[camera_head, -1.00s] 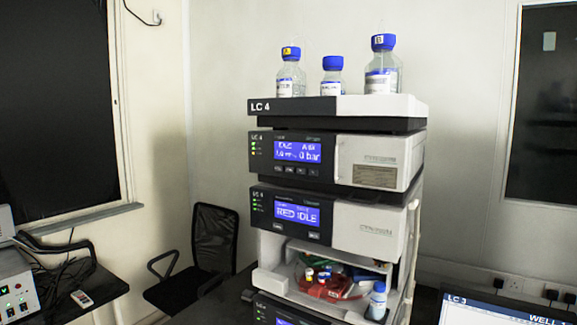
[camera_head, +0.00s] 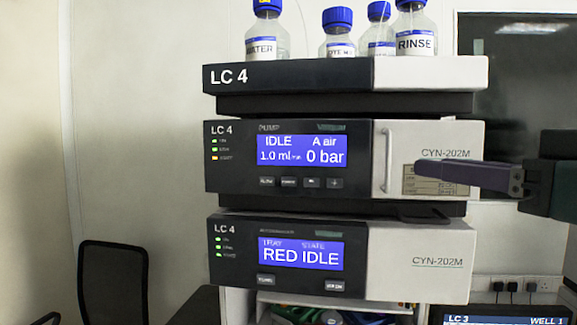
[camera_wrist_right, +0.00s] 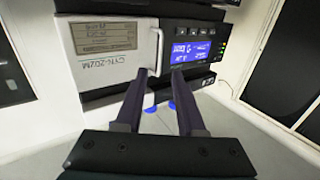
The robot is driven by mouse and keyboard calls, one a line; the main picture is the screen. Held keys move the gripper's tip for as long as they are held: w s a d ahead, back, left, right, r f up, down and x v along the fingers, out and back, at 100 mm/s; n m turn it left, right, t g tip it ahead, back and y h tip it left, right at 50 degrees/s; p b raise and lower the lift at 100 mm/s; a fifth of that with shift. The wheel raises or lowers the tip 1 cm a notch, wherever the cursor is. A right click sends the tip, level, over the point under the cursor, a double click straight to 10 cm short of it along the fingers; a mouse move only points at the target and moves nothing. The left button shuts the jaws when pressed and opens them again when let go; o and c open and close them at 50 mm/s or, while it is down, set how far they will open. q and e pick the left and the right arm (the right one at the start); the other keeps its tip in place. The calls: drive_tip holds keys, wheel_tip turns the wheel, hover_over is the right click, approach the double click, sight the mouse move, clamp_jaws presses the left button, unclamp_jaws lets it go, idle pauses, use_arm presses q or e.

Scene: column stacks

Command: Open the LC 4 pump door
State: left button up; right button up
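The LC 4 pump (camera_head: 285,185) is the box with a blue screen reading IDLE and 0 bar. Its pale door (camera_head: 445,135), marked CYN-202M, forms the right part of the front and looks shut. A vertical bar handle (camera_head: 387,160) is on the door's left edge; it also shows in the right wrist view (camera_wrist_right: 156,50). My right gripper (camera_head: 418,168) is in front of the door, right of the handle. In the right wrist view its fingers (camera_wrist_right: 157,75) are apart with nothing gripped, and the handle appears beyond the gap between them. My left gripper is out of view.
Several blue-capped bottles (camera_head: 338,35) stand on the top tray (camera_head: 430,72) above the pump. The autosampler (camera_head: 420,275) sits directly below, with an open bay under it. A black chair (camera_head: 113,280) is at lower left, and a screen (camera_head: 500,318) at lower right.

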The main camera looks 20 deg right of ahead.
sight(397, 162)
drive_tip(key=w+p, duration=0.3)
drive_tip(key=w, duration=0.3)
drive_tip(key=shift+w+a+r+p, duration=0.1)
drive_tip(key=shift+w+r+p, duration=0.05)
drive_tip(key=shift+w+p, duration=0.2)
drive_tip(key=shift+w+a, duration=0.1)
drive_tip(key=shift+w, duration=0.5)
drive_tip(key=shift+f, duration=0.2)
clamp_jaws()
idle(0.4)
